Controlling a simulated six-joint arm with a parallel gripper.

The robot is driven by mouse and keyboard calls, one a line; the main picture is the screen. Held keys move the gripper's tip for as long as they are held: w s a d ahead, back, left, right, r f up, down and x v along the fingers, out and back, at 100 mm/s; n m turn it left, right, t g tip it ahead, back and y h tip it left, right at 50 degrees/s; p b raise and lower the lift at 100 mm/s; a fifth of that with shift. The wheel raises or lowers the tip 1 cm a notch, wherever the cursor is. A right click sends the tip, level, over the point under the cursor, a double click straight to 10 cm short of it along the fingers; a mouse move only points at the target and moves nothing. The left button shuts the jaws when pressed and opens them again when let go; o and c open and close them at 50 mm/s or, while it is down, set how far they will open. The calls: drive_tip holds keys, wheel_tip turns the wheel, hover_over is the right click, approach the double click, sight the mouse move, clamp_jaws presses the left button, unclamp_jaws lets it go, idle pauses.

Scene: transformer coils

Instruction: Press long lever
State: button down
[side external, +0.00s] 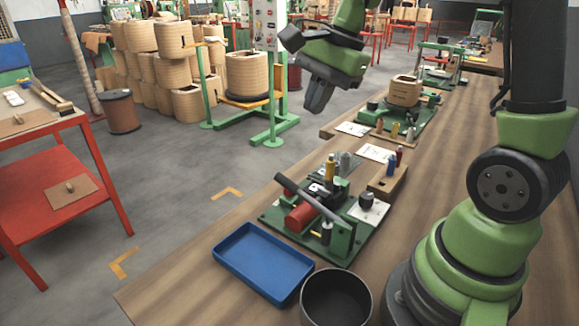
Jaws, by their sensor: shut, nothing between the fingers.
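A long dark grey lever (306,196) is on a green-based fixture (322,218) on the wooden bench. It slants from the upper left down to the right, across the front of the fixture above a red cylinder (301,217). My gripper (316,101) hangs in the air in the upper middle of the view, apart from the lever and appearing above and behind the fixture. Its dark fingers are together and hold nothing. The lever's pivot is too small to make out clearly.
A blue tray (262,262) and a round dark bin (337,298) stand in front of the fixture. A small wooden block (386,182) with bottles is behind it. Another green fixture with a wooden coil (404,92) stands farther back.

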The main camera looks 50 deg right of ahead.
sight(284, 183)
drive_tip(key=x, duration=1.3)
drive_tip(key=shift+w+a+f, duration=0.1)
drive_tip(key=shift+f, duration=0.3)
drive_tip(key=shift+w+f+g, duration=0.25)
drive_tip(key=shift+f+g, duration=0.2)
drive_tip(key=shift+f, duration=0.1)
drive_tip(key=shift+w+f+g, duration=0.25)
drive_tip(key=shift+f+g, duration=0.2)
drive_tip(key=shift+f, duration=0.1)
drive_tip(key=shift+w+f+g, duration=0.1)
drive_tip(key=shift+f+g, duration=0.2)
drive_tip(key=shift+f, duration=0.15)
drive_tip(key=shift+w+f, duration=0.1)
drive_tip(key=shift+f, duration=0.55)
wheel_tip(284, 183, up, 14)
drive_tip(key=d, duration=0.2)
drive_tip(key=shift+w+d+r, duration=0.2)
drive_tip(key=shift+d, duration=0.15)
